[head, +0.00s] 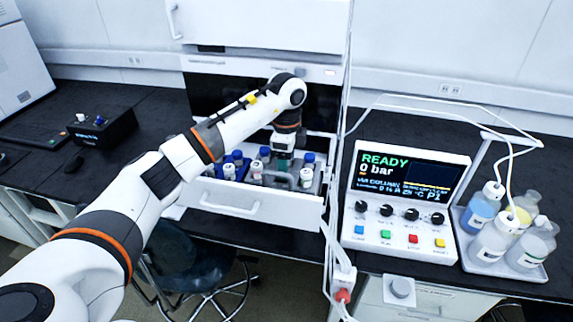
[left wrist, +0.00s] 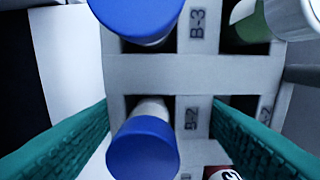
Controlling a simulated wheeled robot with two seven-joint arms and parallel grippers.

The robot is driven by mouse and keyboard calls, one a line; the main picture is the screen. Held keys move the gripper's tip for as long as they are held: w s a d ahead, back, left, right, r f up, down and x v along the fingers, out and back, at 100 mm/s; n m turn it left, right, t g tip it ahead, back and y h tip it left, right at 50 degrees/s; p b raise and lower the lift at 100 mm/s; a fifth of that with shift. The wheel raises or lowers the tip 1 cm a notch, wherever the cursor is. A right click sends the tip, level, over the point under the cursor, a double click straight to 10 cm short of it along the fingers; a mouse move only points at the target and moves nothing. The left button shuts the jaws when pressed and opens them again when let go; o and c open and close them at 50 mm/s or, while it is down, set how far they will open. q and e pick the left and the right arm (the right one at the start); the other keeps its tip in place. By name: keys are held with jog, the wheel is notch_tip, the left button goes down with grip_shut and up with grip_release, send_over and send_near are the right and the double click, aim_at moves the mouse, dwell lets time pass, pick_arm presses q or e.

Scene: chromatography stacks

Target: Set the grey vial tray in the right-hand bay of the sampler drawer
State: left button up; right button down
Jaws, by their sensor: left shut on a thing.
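The grey vial tray (head: 280,178) is at the right side of the open sampler drawer (head: 232,200), holding blue- and white-capped vials. Whether it rests on the drawer floor I cannot tell. My left gripper (head: 284,162) reaches down over it. In the left wrist view, the teal fingers (left wrist: 160,105) stand on either side of part of the tray (left wrist: 150,72), shut on it, with a blue-capped vial (left wrist: 143,148) between them. Labels B-2 and B-3 show there. The right-hand bay is mostly hidden under the tray and gripper. My right gripper is not in view.
Blue-rack vials (head: 232,160) stand in the drawer's left part. A pump console (head: 405,195) reading READY, 0 bar, stands right of the drawer, beside a bottle tray (head: 500,262). White cables hang just right of the drawer. A black box (head: 103,125) is on the left bench.

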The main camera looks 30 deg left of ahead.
pick_arm(q)
jog(key=shift+f, duration=0.85)
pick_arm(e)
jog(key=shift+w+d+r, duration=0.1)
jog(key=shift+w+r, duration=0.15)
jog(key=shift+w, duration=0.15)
pick_arm(q)
jog(key=o, duration=1.2)
jog(key=shift+f, duration=0.1)
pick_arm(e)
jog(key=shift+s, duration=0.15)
pick_arm(q)
notch_tip(320, 180, up, 11)
jog(key=shift+r+b, duration=0.2)
jog(key=shift+b, duration=0.75)
jog(key=shift+r, duration=0.45)
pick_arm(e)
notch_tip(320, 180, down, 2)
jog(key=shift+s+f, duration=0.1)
